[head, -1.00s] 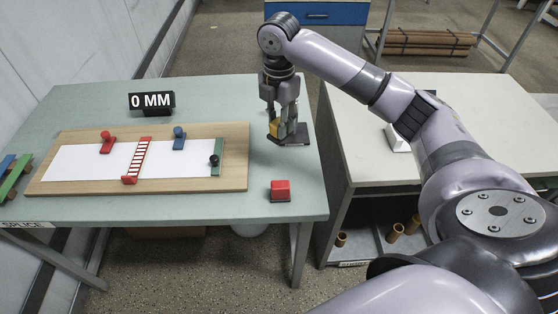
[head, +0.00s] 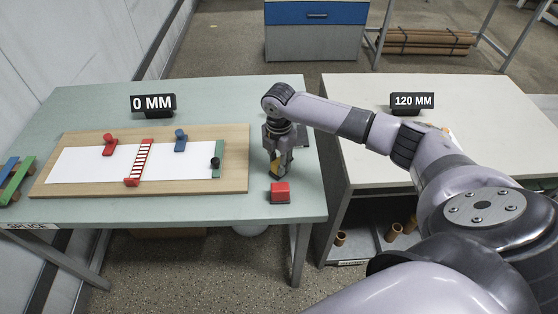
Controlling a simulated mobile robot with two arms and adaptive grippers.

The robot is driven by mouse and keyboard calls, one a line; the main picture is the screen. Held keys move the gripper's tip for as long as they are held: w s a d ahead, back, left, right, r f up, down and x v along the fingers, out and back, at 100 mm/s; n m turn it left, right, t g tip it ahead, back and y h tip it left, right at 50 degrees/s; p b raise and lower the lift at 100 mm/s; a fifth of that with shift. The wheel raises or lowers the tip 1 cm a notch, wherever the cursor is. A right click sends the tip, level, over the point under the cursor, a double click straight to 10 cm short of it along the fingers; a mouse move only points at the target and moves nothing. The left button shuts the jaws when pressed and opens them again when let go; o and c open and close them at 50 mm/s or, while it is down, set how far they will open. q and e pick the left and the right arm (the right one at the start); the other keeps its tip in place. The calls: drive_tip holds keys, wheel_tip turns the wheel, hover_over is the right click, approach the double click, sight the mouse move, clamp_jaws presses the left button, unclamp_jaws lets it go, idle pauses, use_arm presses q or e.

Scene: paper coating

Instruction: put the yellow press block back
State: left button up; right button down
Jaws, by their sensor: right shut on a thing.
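My right gripper (head: 278,170) is over the right part of the green splice table (head: 215,209), pointing down. It is shut on the yellow press block (head: 275,166), which shows only as a small yellow patch between the fingers. The block is just behind the red block (head: 280,190); whether it touches the table I cannot tell. A dark flat pad (head: 303,138) lies behind the gripper, partly hidden by it. My left gripper is not in view.
A wooden board (head: 240,165) with a white sheet, red, blue and green fittings lies left of the gripper. A "0 MM" sign (head: 152,103) stands behind it.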

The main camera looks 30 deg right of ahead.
drive_tip(key=c, duration=1.3)
unclamp_jaws()
drive_tip(key=shift+f, duration=0.15)
wheel_tip(320, 180, up, 12)
drive_tip(key=b, duration=0.2)
drive_tip(key=shift+r, duration=0.25)
drive_tip(key=shift+s+f, duration=0.1)
drive_tip(key=shift+f, duration=0.05)
